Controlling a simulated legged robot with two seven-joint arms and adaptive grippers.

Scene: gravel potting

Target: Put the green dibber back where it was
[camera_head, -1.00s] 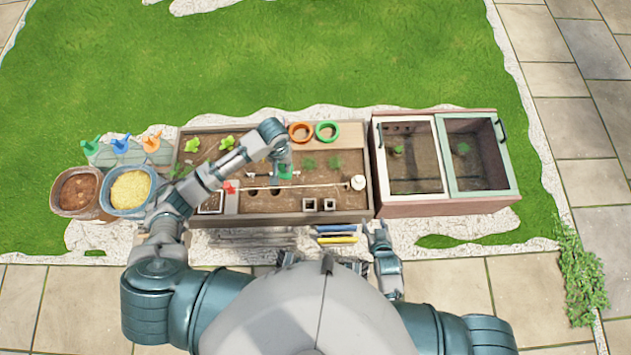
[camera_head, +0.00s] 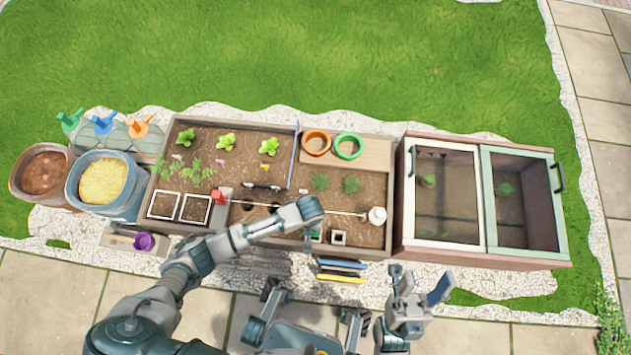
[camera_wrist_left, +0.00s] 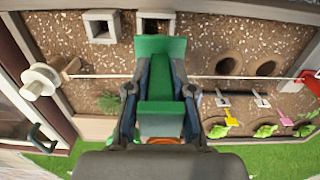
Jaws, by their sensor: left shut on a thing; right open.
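My left gripper (camera_wrist_left: 160,100) is shut on the green dibber (camera_wrist_left: 160,60), whose broad green part shows between the fingers in the left wrist view. In the head view a bit of the green dibber (camera_head: 316,237) shows below my left wrist, over the front of the planting bed (camera_head: 240,220), beside a small square pot (camera_head: 339,238). The forearm hides most of that gripper there. Whether the dibber touches the soil I cannot tell. A blue tool (camera_head: 342,264) and a yellow tool (camera_head: 341,279) lie on the ground before the bed.
Two rings, orange (camera_head: 316,142) and green (camera_head: 348,146), sit at the back. A cold frame (camera_head: 480,253) stands right; tubs of soil (camera_head: 40,172) and yellow grain (camera_head: 103,180) stand left.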

